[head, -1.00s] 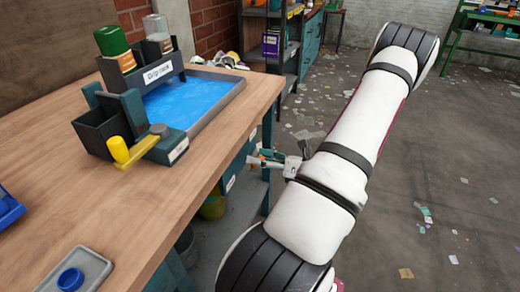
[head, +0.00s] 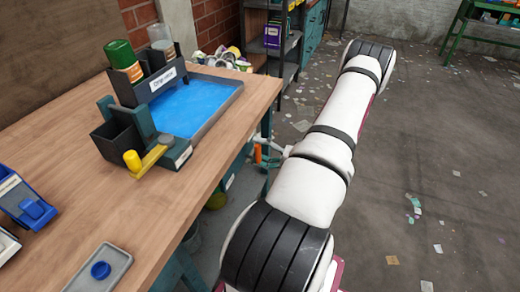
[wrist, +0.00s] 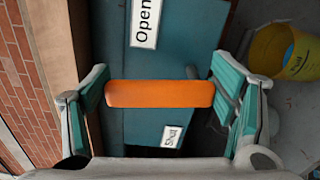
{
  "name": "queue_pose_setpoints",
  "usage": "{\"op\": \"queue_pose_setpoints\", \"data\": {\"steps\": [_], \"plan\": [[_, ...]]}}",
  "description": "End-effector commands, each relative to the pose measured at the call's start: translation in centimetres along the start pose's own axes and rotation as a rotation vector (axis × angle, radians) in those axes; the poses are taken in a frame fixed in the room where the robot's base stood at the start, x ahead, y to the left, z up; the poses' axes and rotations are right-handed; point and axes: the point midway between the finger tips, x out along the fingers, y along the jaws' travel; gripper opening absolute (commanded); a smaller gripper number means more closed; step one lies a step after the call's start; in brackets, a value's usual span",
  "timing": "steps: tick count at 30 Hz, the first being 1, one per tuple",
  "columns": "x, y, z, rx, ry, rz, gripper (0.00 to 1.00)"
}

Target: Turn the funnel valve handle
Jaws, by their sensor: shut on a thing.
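The orange handle (wrist: 160,93) lies straight across the wrist view, in front of a teal panel (wrist: 215,60). I take it to be the valve handle; no funnel can be made out. My gripper (wrist: 163,106) is shut on it, one finger pad at each end. A label reading "Open" (wrist: 146,22) is above the handle, and one reading "Shut" (wrist: 172,137) is below it. In the head view my gripper (head: 270,154) is at the bench's right side, below the top, with the orange handle (head: 258,153) showing as a small upright strip.
The wooden bench top (head: 60,165) fills the left. It carries a blue tray (head: 200,105), a yellow lever (head: 152,160), a blue bin (head: 30,205) and a grey dish (head: 100,268). A yellow bucket (wrist: 285,50) stands beside the panel. The floor at right has scattered scraps.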

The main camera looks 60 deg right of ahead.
Motion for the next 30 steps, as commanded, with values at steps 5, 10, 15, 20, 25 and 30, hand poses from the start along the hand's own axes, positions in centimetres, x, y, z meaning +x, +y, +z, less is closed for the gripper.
{"op": "queue_pose_setpoints", "data": {"steps": [5, 10, 15, 20, 25, 30], "plan": [[0.12, -0.04, 0.36, 0.087, 0.0, 0.002, 0.28], [0.15, -0.16, 0.5, 0.136, 0.0, 0.002, 0.28], [0.17, -0.21, 0.57, 0.157, 0.0, 0.002, 0.28], [0.17, -0.23, 0.59, 0.161, 0.0, 0.002, 0.28], [0.18, -0.23, 0.6, 0.162, -0.001, 0.002, 0.28], [0.14, -0.24, 0.6, 0.161, -0.001, 0.001, 0.99]]}}
